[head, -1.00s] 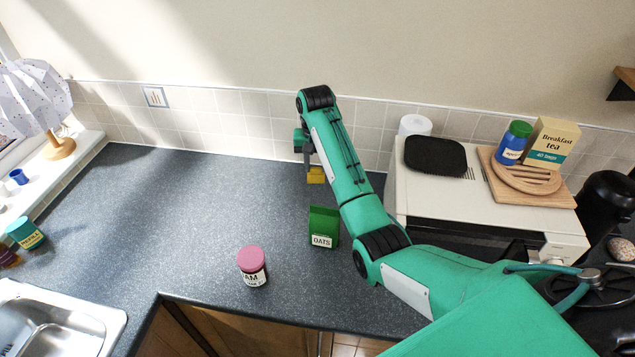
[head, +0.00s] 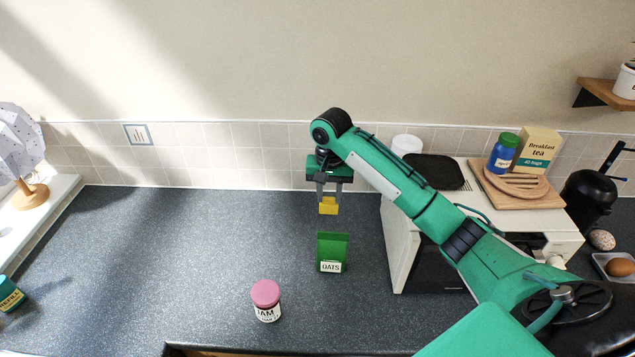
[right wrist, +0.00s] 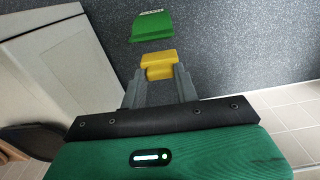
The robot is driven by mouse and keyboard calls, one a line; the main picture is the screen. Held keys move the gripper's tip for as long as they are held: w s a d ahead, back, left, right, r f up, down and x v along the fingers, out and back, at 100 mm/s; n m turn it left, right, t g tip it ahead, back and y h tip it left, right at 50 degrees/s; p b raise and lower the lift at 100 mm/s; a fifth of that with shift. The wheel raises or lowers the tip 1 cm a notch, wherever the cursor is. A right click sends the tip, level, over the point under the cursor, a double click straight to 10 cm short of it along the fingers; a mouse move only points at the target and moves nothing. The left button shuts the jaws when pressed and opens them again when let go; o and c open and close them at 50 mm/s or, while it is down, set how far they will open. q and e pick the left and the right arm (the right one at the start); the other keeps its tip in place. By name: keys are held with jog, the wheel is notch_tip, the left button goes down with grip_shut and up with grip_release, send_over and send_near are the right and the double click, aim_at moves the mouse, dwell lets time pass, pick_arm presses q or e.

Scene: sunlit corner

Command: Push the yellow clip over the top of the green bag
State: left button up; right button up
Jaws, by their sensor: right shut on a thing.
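The green bag (head: 333,247), labelled OATS, stands upright on the dark worktop. The yellow clip (head: 328,206) is held between the fingers of my right gripper (head: 328,196), above the bag and apart from it in the head view. In the right wrist view the yellow clip (right wrist: 158,64) sits at the tips of the grey fingers (right wrist: 160,78), and the green bag (right wrist: 152,26) lies beyond it with a gap of worktop showing between. My left gripper is not in view.
A jam jar with a pink lid (head: 266,300) stands left of and nearer than the bag. A white oven (head: 400,250) is to the right, with a black pad, board, blue jar and tea box on top. The worktop (head: 190,250) left of the bag is clear.

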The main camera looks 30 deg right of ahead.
aim_at(334, 212)
jog(key=shift+s+d+f, duration=0.1)
jog(key=shift+s+d, duration=0.15)
jog(key=shift+s, duration=0.2)
jog(key=shift+s+d+f, duration=0.1)
jog(key=shift+s+d, duration=0.1)
jog(key=shift+s, duration=0.25)
jog(key=shift+s+d+f, duration=0.1)
jog(key=shift+s+f, duration=0.05)
jog(key=shift+f, duration=0.05)
notch_tip(334, 212, down, 4)
jog(key=b, duration=0.3)
jog(key=shift+r, duration=0.15)
jog(key=shift+f+b, duration=0.3)
jog(key=shift+b, duration=0.2)
jog(key=shift+a+f+p, duration=0.1)
jog(key=shift+a+p, duration=0.1)
jog(key=shift+p, duration=0.3)
jog(key=shift+f, duration=0.4)
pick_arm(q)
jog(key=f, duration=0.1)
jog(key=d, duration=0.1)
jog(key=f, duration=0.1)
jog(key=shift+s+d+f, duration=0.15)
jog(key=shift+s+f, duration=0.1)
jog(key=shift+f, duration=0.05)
